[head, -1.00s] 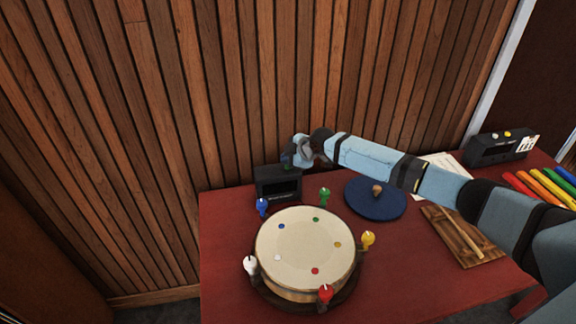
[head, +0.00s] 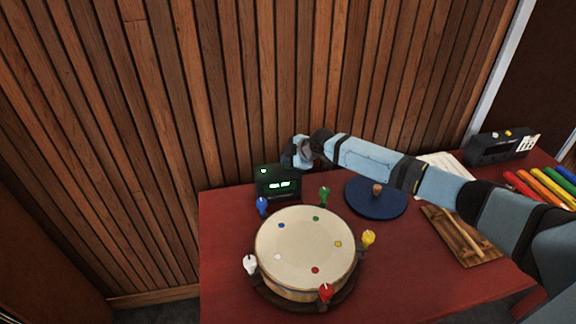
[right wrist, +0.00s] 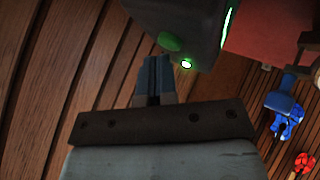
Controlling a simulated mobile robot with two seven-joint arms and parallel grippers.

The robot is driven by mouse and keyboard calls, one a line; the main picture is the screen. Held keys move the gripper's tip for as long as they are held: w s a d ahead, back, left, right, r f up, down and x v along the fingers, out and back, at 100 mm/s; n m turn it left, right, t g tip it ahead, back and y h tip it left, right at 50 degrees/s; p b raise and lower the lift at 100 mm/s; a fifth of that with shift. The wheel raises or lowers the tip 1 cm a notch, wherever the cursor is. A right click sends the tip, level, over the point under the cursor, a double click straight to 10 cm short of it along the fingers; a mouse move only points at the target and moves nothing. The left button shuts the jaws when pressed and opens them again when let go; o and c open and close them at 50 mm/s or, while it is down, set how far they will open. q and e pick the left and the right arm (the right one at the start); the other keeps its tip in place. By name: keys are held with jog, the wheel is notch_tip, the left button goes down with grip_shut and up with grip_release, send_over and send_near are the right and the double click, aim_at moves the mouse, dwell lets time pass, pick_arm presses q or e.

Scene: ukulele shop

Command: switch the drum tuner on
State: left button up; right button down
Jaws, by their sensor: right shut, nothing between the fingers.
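The drum tuner (head: 262,190) is a small black box at the back left of the red table, against the slatted wall. Its screen (head: 279,185) glows with green marks, and a small green-white light shows at its top left. My right gripper (head: 289,163) is above the tuner's top, shut and empty. In the right wrist view its closed fingertips (right wrist: 155,68) are close to a round green button (right wrist: 169,41) and a lit lamp (right wrist: 186,64) on the tuner's casing (right wrist: 192,18). I cannot tell whether they touch it. My left gripper is out of view.
A drum (head: 305,245) with several coloured pegs stands in front of the tuner. A blue disc (head: 375,203), a wooden tray (head: 477,248), a dark device (head: 488,149) and coloured tubes (head: 550,186) lie to the right. My right arm spans the table's back.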

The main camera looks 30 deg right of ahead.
dwell(0.4)
jog(key=shift+r+p, duration=0.3)
notch_tip(320, 180, up, 4)
jog(key=p, duration=0.3)
jog(key=shift+r+p, duration=0.7)
jog(key=shift+r, duration=0.35)
jog(key=shift+f, duration=0.1)
